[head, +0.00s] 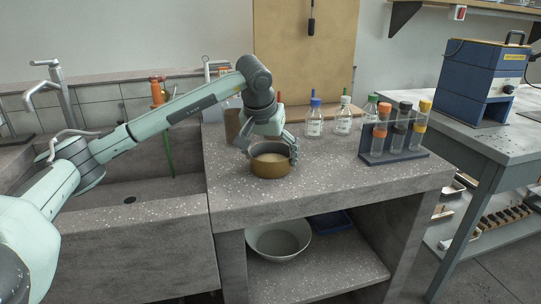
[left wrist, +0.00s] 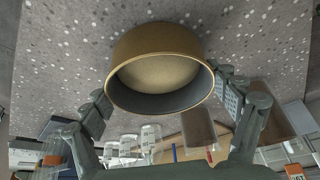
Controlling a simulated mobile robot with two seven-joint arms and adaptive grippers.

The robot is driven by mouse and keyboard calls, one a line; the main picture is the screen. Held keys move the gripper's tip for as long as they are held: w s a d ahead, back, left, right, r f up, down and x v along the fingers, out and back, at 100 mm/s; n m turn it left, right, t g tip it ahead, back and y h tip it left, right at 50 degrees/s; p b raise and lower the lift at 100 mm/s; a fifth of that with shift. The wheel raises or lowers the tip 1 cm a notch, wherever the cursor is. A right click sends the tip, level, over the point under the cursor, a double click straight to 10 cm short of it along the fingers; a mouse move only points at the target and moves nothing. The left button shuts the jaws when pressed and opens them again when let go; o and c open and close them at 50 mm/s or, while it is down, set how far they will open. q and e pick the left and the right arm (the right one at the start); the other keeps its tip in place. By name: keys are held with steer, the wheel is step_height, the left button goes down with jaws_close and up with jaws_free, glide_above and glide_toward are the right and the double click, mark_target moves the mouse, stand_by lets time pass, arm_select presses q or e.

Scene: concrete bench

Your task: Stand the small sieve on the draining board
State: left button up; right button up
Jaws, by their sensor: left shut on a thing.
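The small sieve (head: 270,168) is a round, brass-coloured ring with a pale mesh inside. It is upright over the speckled concrete top (head: 300,196) beside the sink, near its left part. Whether its base touches the top or hangs just above is hard to tell. My left gripper (head: 268,148) reaches down over it from behind, shut on it with a finger at each side. In the left wrist view the sieve (left wrist: 160,70) sits between the fingers of my left gripper (left wrist: 162,88). No separate draining board stands out from the concrete top. My right gripper is not in view.
A rack of capped tubes (head: 392,150) stands right of the sieve, with several bottles (head: 314,122) behind. A brown container (head: 232,126) is close behind left. The sink (head: 130,198) lies left. A bowl (head: 278,240) is on the shelf below. The front right top is clear.

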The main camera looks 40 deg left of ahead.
arm_select(q)
steer(key=shift+f, duration=0.1)
steer(key=o, duration=1.2)
steer(key=shift+o, duration=0.4)
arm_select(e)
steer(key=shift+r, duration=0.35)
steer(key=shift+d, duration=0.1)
arm_select(q)
steer(key=shift+r, duration=0.45)
steer(key=v, duration=1.1)
steer(key=shift+s+r, duration=0.15)
steer(key=shift+s, duration=0.05)
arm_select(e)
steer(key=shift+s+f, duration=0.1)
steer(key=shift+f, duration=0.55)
